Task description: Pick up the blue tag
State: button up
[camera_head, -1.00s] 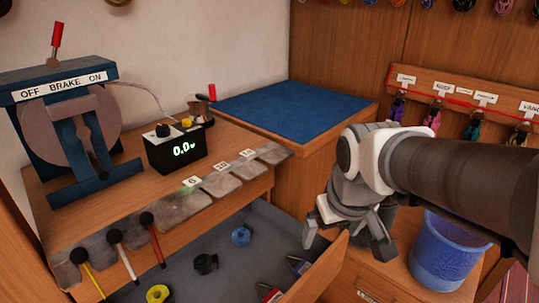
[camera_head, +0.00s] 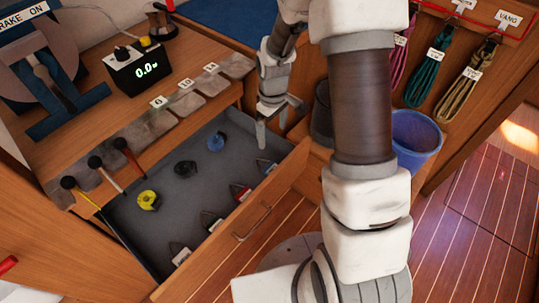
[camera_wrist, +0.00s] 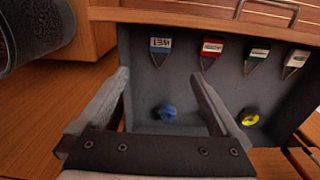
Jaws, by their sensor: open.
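The blue tag (camera_wrist: 161,46) lies in the open drawer, against its front wall side, with a white label and a dark loop. In the head view the blue tag (camera_head: 267,167) is at the right end of a row of tags. My gripper (camera_head: 279,118) is open and empty above the drawer's right end. In the wrist view my gripper (camera_wrist: 160,76) has its fingers apart, with the blue tag beyond the fingertips and the gap in line with it. The fingers do not touch it.
Red (camera_head: 241,191), green (camera_head: 211,221) and white (camera_head: 181,256) tags lie beside it in the open drawer (camera_head: 254,211). Blue (camera_head: 216,141), black (camera_head: 185,168) and yellow (camera_head: 148,200) round items lie deeper in. A blue bucket (camera_head: 415,140) stands to the right.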

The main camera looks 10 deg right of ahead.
jog(key=b, duration=0.4)
send_over(273, 167)
jog(key=f, duration=1.2)
jog(key=shift+s+a+f, duration=0.25)
jog(key=shift+f, duration=0.15)
jog(key=f, duration=0.1)
jog(key=f+b, duration=0.1)
jog(key=f, duration=0.3)
jog(key=shift+s+d+f+b, duration=0.1)
jog(key=shift+s+d+b, duration=0.05)
jog(key=shift+s+b, duration=0.15)
jog(key=c, duration=1.4)
